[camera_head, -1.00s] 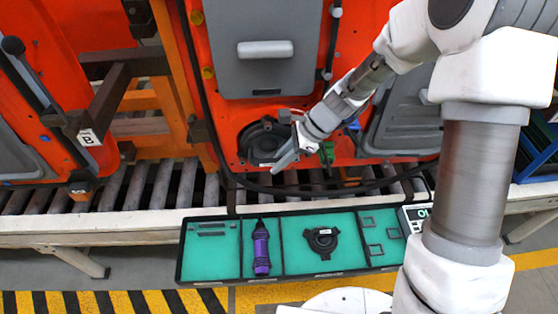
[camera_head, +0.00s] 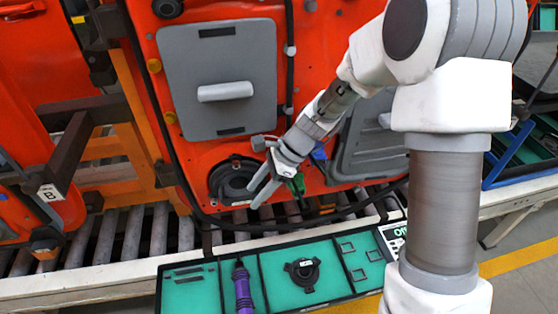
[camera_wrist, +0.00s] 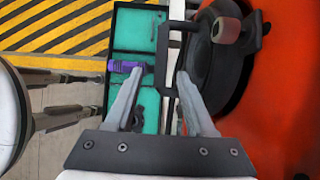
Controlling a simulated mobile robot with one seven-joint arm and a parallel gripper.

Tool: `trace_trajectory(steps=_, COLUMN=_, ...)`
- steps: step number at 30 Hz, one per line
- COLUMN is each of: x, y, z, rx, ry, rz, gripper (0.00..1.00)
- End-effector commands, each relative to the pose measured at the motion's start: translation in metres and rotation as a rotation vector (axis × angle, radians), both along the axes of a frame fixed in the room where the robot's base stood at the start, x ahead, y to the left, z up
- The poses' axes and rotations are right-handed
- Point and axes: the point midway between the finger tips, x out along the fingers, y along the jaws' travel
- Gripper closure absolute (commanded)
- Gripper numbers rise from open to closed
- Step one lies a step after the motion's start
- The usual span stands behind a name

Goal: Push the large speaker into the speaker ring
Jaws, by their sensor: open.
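The large speaker (camera_head: 233,181) is a round black part at the bottom of the orange door (camera_head: 300,40). It sits at the speaker ring's place; I cannot tell the ring from the speaker or how deep it is seated. In the wrist view the round black part (camera_wrist: 212,75) fills the right side against the orange panel. My gripper (camera_head: 252,197) is open and empty, just right of the speaker in the head view. In the wrist view my gripper (camera_wrist: 161,74) has its right finger close beside the black rim; contact cannot be told.
A teal tray (camera_head: 210,292) below holds a purple tool (camera_head: 243,290), a black round part (camera_head: 302,272) and small frames. A roller conveyor (camera_head: 130,232) runs under the door. A black cable hangs below the speaker. A brown-capped knob (camera_wrist: 226,30) stands near the gripper in the wrist view.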

Motion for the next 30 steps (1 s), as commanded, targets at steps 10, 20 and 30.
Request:
trace_trajectory(steps=10, x=0.012, y=-0.048, z=0.073, rx=0.000, ry=-0.008, rz=-0.003, gripper=0.45)
trace_trajectory(steps=20, x=0.018, y=-0.076, z=0.115, rx=0.001, ry=-0.004, rz=0.000, gripper=0.45)
trace_trajectory(steps=30, x=0.024, y=-0.099, z=0.149, rx=0.000, ry=-0.007, rz=-0.002, gripper=0.45)
